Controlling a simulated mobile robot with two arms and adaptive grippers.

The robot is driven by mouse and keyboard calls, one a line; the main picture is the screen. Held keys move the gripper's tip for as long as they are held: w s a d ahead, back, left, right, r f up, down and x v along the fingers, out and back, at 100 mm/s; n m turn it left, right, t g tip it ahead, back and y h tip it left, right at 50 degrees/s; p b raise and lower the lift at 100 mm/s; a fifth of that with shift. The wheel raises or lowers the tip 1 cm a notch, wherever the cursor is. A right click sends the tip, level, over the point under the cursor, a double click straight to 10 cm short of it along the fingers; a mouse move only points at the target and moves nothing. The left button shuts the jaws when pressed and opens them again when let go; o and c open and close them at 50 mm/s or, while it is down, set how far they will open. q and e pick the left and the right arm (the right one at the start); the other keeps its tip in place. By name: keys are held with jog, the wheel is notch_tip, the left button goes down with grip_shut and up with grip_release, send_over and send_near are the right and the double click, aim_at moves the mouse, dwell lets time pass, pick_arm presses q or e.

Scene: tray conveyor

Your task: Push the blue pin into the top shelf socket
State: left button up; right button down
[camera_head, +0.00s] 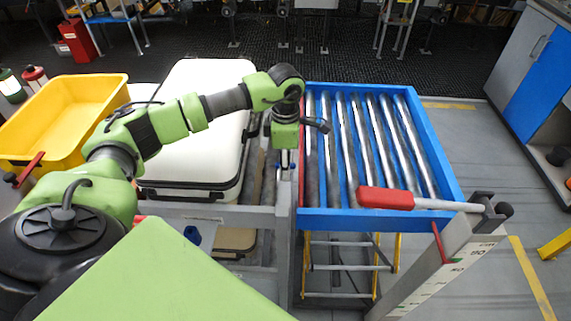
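My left arm reaches in from the left and bends down at the frame between the white case and the roller tray. Its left gripper (287,162) points down at the near-left edge of the roller tray. The fingers are small and partly hidden by the wrist, so I cannot tell whether they are open or shut. A small blue spot shows by the fingertips, but I cannot tell whether it is the blue pin. I cannot make out the top shelf socket. My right gripper is out of view.
A blue-framed roller tray (455,190) stands right of the gripper. A red-handled lever (385,198) crosses its near edge, beside a grey post with a scale (440,268). A white case (205,95) and a yellow bin (105,90) lie left.

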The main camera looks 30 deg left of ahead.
pick_arm(q)
jog(key=shift+r, duration=0.25)
notch_tip(320, 180, up, 12)
jog(key=shift+f, duration=0.2)
dwell(0.6)
